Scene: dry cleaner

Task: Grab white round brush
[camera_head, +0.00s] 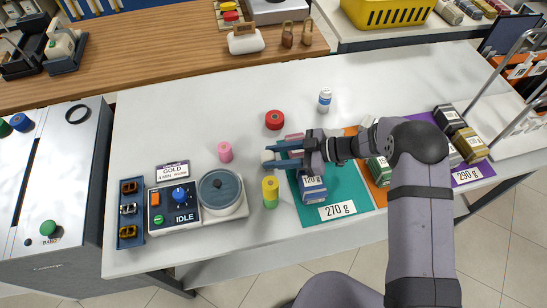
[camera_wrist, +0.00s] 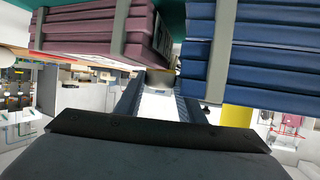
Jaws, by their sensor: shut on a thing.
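The white round brush (camera_head: 267,156) is a small pale round thing at the tip of my gripper (camera_head: 278,155) in the head view. My gripper reaches left over the teal mat (camera_head: 345,187) and is shut on the brush.
A yellow-green cylinder (camera_head: 270,192), a pink spool (camera_head: 225,151) and a red roll (camera_head: 275,119) stand nearby. The scale (camera_head: 198,209) is front left. The back-left table is clear.

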